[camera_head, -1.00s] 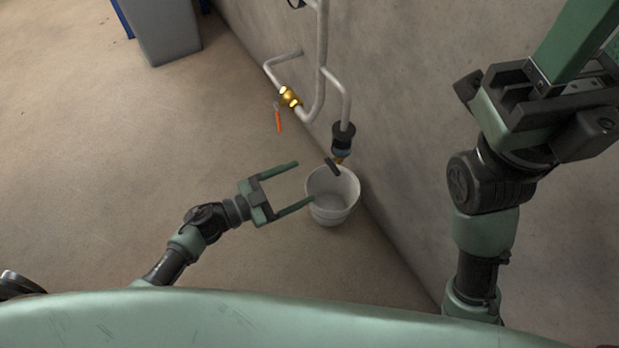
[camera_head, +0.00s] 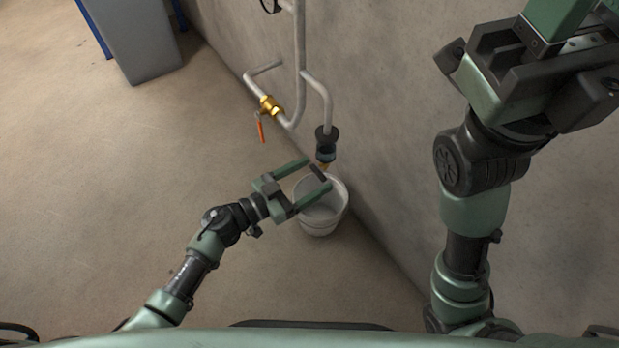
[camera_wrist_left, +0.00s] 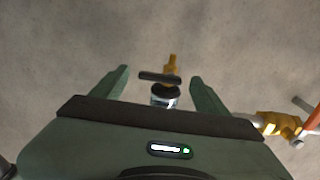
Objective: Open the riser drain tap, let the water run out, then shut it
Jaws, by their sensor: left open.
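The riser drain tap (camera_head: 325,152) hangs at the lower end of the grey pipe, with a black collar, a brass body and a dark bar handle (camera_head: 318,172). My left gripper (camera_head: 319,172) is open, its two green fingers either side of the handle, with no visible grip on it. In the left wrist view the dark handle (camera_wrist_left: 160,78) lies between the open fingers (camera_wrist_left: 160,76), and the brass outlet (camera_wrist_left: 172,63) shows beyond it. A white bucket (camera_head: 320,222) stands below the tap, partly hidden by my gripper. No running water is visible. My right arm is at the right; its fingertips are not clearly visible.
A brass valve (camera_head: 270,106) with an orange lever (camera_head: 262,131) sits on the pipe left of the tap. The concrete wall (camera_head: 400,150) is close behind the pipes and bucket. A grey box-like unit (camera_head: 132,40) stands at the upper left. The floor at left is clear.

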